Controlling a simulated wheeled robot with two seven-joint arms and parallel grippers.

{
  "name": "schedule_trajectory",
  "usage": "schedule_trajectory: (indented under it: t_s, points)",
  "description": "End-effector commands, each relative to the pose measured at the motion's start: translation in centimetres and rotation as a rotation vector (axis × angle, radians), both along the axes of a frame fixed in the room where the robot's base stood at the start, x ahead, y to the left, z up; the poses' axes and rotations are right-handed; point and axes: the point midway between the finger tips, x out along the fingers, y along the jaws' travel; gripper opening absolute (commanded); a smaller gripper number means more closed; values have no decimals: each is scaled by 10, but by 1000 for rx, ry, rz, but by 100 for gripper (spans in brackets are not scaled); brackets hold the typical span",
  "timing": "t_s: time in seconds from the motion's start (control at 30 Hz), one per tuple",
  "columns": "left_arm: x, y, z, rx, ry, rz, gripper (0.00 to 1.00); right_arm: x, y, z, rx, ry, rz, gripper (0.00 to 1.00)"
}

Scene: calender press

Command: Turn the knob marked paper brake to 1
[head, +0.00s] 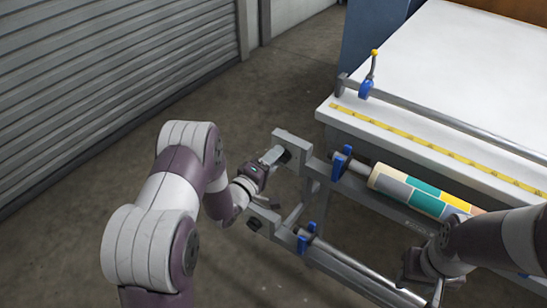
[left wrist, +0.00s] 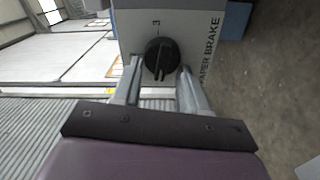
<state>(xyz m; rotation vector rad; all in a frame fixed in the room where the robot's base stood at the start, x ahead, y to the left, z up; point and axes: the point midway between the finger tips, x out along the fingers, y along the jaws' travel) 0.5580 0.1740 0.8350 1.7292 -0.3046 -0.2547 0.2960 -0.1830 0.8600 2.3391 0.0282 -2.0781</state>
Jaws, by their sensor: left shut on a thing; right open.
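The paper brake knob (left wrist: 161,55) is black and round on a grey plate marked PAPER BRAKE (left wrist: 208,50), with a 3 beside its edge. My left gripper (left wrist: 159,72) has a finger on each side of the knob and is shut on it. The knob's pointer direction is hard to tell, and other numbers do not show. In the head view my left gripper (head: 273,156) is at the upper end plate (head: 293,143) of the press frame. My right gripper (head: 415,265) is open, low in front of the frame, partly hidden by its arm.
A second dark knob (head: 254,224) sits on the lower end plate. A roll of coloured print (head: 420,197) lies on the upper bar between blue clamps (head: 341,163). The white table (head: 450,60) is behind, with a yellow ruler (head: 430,150). Floor at left is clear.

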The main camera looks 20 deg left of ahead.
Motion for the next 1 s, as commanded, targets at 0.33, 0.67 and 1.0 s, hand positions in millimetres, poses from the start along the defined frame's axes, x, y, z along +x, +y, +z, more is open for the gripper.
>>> schedule_trajectory:
  t_s: [0.33,0.67,1.0]
  points:
    - [0,0,-1,-19,8,1,13,0,0,1,0,0,0,43]
    - [0,0,-1,-19,8,1,68,0,0,1,0,0,0,43]
    - [-9,4,-1,-17,8,3,68,0,0,1,0,0,0,43]
